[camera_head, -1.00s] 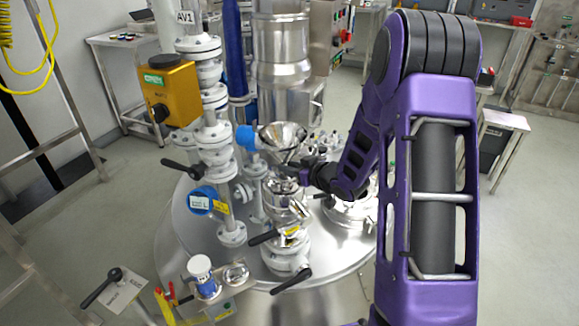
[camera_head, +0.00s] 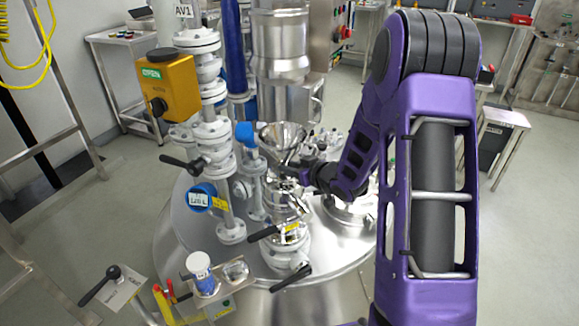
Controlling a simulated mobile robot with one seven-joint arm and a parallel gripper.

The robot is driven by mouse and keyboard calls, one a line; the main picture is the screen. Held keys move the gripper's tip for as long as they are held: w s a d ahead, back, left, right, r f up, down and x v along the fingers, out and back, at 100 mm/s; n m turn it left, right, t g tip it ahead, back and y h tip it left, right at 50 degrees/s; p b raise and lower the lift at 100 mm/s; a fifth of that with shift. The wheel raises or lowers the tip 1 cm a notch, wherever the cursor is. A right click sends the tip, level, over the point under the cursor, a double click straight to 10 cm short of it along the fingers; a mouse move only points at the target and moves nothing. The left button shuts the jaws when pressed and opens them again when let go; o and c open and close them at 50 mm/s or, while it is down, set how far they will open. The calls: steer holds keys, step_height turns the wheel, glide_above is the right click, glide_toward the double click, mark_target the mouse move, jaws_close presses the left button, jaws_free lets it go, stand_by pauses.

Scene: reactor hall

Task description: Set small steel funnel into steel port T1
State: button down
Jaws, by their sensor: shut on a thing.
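The small steel funnel (camera_head: 282,133) is upright, its wide cone facing up, above a steel fitting on the reactor lid. My gripper (camera_head: 294,172) reaches in from the right and is shut on the funnel low down, near its stem. The steel port (camera_head: 287,205) stands directly below the funnel, with a yellow tag on its front; I cannot read whether it is T1. The funnel's stem and the port's mouth are hidden by shiny metal and my gripper, so I cannot tell whether the stem is inside.
A white flanged pipe column (camera_head: 216,140) with an orange actuator box (camera_head: 168,85) stands left of the funnel. A large steel column (camera_head: 279,45) is behind it. A black valve handle (camera_head: 291,278) sticks out in front. The reactor lid (camera_head: 335,250) has bare room at front right.

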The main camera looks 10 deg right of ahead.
steer(key=shift+f+b, duration=0.7)
steer(key=shift+f, duration=0.35)
steer(key=shift+f, duration=0.6)
stand_by(1.1)
steer(key=c, duration=0.6)
jaws_free()
steer(key=p+v, duration=0.2)
steer(key=v, duration=1.5)
steer(key=shift+s+r, duration=0.15)
